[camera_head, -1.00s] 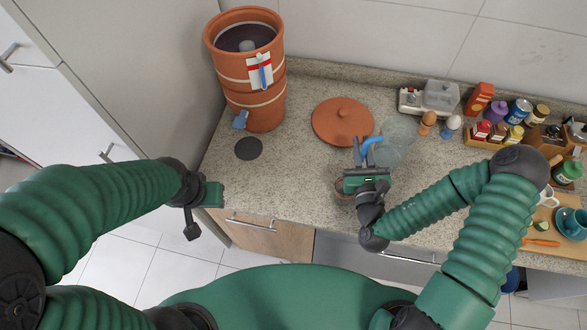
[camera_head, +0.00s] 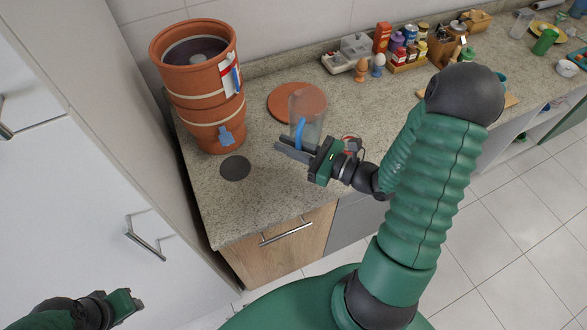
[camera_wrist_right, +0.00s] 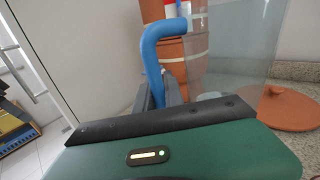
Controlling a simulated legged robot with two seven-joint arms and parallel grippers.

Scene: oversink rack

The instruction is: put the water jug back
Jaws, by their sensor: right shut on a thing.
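The clear water jug (camera_head: 308,112) has a blue handle (camera_head: 300,132). My right gripper (camera_head: 293,148) is shut on that handle, and the jug looks upright. In the head view the jug overlaps the front right of the terracotta lid (camera_head: 283,101); whether its base touches the counter is unclear. The wrist view shows the handle (camera_wrist_right: 152,55) between the fingers and the clear body (camera_wrist_right: 235,50) to its right. The clay water filter (camera_head: 200,88) with a blue tap (camera_head: 225,135) stands left of the jug. My left gripper (camera_head: 130,303) is low at left, its jaws unclear.
A dark round mat (camera_head: 235,168) lies bare on the counter (camera_head: 245,205) in front of the filter. Egg cups (camera_head: 361,70), a power strip (camera_head: 340,62) and several jars and cans stand along the wall. A small reddish bowl (camera_head: 351,143) is partly hidden behind my right gripper.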

